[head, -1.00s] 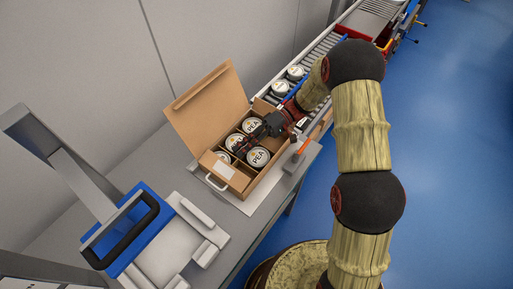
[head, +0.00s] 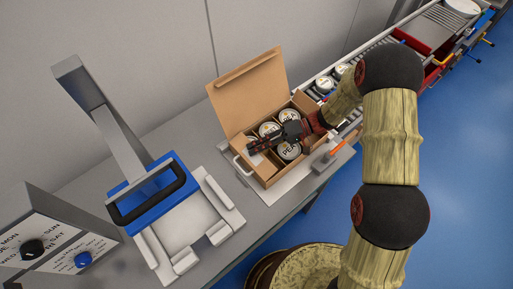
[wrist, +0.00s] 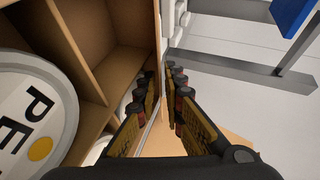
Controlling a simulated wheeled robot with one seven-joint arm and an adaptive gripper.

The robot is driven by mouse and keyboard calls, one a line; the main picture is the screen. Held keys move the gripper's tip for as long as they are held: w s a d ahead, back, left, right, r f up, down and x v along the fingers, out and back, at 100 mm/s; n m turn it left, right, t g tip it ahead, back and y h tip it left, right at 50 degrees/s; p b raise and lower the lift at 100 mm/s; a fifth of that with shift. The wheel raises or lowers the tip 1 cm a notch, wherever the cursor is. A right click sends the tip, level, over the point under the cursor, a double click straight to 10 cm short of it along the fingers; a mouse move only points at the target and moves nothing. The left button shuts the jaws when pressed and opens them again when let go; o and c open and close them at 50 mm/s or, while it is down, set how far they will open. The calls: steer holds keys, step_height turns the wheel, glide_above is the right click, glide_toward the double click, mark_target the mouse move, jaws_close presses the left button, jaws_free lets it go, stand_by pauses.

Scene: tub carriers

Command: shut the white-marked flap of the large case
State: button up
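The large case is an open cardboard box (head: 268,182) on the bench in the head view, with dividers and several round white tubs (head: 290,151) marked PEA inside. A small flap with a white mark (head: 256,160) shows at the case's left end, partly hidden by my gripper. My gripper (head: 251,147) is over that left end. In the wrist view my gripper (wrist: 159,82) has its fingers slightly apart, on either side of a cardboard edge (wrist: 158,40); I cannot tell whether they touch it. A tub (wrist: 35,120) lies left of the fingers.
A tall cardboard lid (head: 250,88) stands open at the case's back. A white handle (head: 240,167) is at its left end. A blue-and-white device (head: 150,190) stands left on the grey bench. A roller conveyor (head: 425,40) runs behind right.

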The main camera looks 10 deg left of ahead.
jaws_close()
stand_by(0.4)
steer(key=shift+f+y+b, duration=0.3)
steer(key=shift+f+b, duration=0.15)
steer(key=shift+b, duration=0.3)
steer(key=shift+w+d+g, duration=0.1)
steer(key=shift+g, duration=0.3)
steer(key=shift+r, duration=0.1)
jaws_free()
